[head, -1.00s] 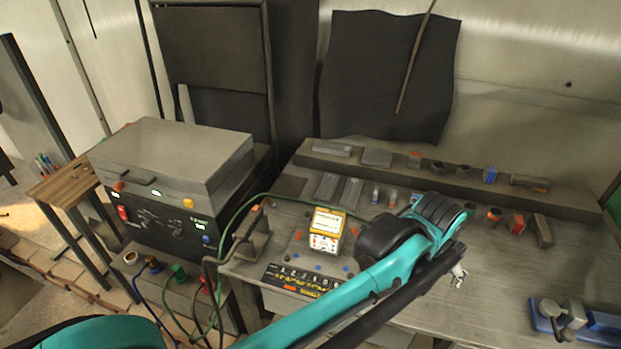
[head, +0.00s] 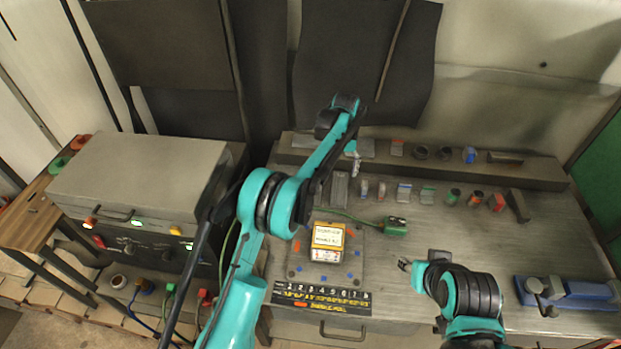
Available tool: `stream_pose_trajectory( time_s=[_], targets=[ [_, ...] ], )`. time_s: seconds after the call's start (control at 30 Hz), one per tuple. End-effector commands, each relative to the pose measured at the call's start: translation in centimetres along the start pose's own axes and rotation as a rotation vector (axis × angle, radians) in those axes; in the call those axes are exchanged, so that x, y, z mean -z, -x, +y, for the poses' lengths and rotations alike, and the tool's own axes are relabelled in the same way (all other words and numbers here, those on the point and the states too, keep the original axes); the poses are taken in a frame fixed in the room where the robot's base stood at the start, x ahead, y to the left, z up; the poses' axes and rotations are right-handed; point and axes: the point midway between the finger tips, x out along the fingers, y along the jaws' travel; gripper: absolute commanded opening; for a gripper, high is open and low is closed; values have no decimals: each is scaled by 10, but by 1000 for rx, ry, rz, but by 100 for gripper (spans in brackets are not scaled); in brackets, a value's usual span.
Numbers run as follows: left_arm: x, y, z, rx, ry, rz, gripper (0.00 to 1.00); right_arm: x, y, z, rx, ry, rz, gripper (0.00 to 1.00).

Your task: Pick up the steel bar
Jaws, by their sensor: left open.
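A plain grey metal piece that looks like the steel bar (head: 339,188) lies on the workbench, left of a row of small parts. My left arm reaches up across the view and partly hides the bench beside the bar. My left gripper (head: 356,164) hangs open and empty beyond the bar and slightly to its right, apart from it in the picture. My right gripper (head: 404,265) is low over the bench, right of the labelled box, well away from the bar. Its fingers are too small to read.
A yellow-and-white box (head: 327,241) stands on a plate with coloured dots. A green connector (head: 396,227) with a cable lies to its right. A raised shelf (head: 545,172) with parts runs along the back. A blue vise (head: 580,292) is at right. A grey-lidded machine (head: 140,177) stands left.

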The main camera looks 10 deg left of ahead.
Motion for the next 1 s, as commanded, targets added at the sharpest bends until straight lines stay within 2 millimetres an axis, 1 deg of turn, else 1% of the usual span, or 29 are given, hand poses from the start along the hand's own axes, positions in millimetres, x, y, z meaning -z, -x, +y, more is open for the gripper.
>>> stream_pose_trajectory(
  time_s=[0.23,0.37,0.57,0.63,0.73,0.9,0.93,0.97,1.0],
  targets=[
    [1,-26,3,1,-1,-6,72,-3,-4,0,0,0,0,40],
    [1,-37,4,1,-1,-5,72,-4,-6,0,0,0,0,40],
    [0,-66,11,1,-1,-5,72,-10,-13,0,0,0,0,40],
    [0,-76,10,1,0,-5,72,-11,-15,0,0,0,0,40],
    [0,-82,10,1,0,-5,72,-11,-15,0,0,0,0,40],
    [0,-82,10,1,0,-5,72,-11,-14,0,0,0,0,40],
    [0,-82,10,1,0,-5,67,-11,-14,0,0,0,0,40],
    [0,-81,10,1,0,-5,59,-11,-14,0,0,0,0,40],
    [0,-81,10,1,0,-5,49,-11,-14,0,0,0,0,40]
  ],
)
